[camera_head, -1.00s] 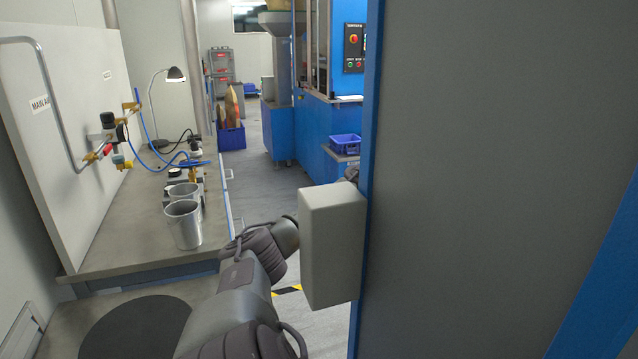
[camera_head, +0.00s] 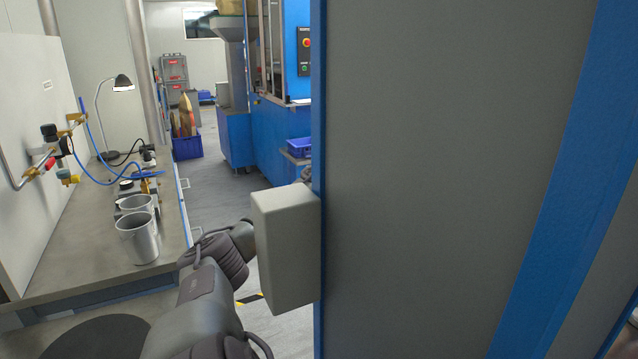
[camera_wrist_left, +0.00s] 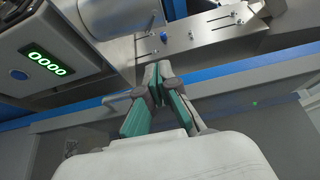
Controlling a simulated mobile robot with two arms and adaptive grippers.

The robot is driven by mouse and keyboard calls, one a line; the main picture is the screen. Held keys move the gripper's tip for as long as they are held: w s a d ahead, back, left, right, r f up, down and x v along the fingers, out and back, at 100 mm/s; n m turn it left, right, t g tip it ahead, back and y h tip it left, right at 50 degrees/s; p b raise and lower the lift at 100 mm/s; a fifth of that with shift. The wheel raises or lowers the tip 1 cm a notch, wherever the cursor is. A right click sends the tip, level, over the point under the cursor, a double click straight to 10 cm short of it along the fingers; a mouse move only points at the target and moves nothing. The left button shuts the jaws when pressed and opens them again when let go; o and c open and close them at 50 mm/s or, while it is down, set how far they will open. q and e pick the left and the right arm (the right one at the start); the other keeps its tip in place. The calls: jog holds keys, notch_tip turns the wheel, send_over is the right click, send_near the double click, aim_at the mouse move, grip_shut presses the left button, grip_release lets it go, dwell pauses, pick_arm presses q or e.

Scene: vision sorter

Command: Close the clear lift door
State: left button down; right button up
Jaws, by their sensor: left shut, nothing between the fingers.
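My left gripper (camera_wrist_left: 153,76) shows in the wrist view with its grey and green fingers closed together and nothing between them. Its tips point at a metal plate (camera_wrist_left: 200,42) and a blue-edged machine frame; I cannot tell whether they touch it. In the head view my left arm reaches forward, and its gripper is hidden behind a grey box and a large panel. I cannot pick out the clear lift door with certainty in either view. My right gripper is not in view.
A large grey panel with blue edges (camera_head: 430,180) fills the right of the head view. A grey box (camera_head: 287,248) sticks out from its left edge. A bench with metal buckets (camera_head: 138,240) stands at left. The aisle floor (camera_head: 217,180) is clear.

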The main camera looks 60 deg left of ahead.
pick_arm(q)
jog(key=v, duration=1.1)
jog(key=shift+s+a, duration=0.15)
jog(key=shift+s, duration=0.2)
jog(key=shift+f, duration=0.15)
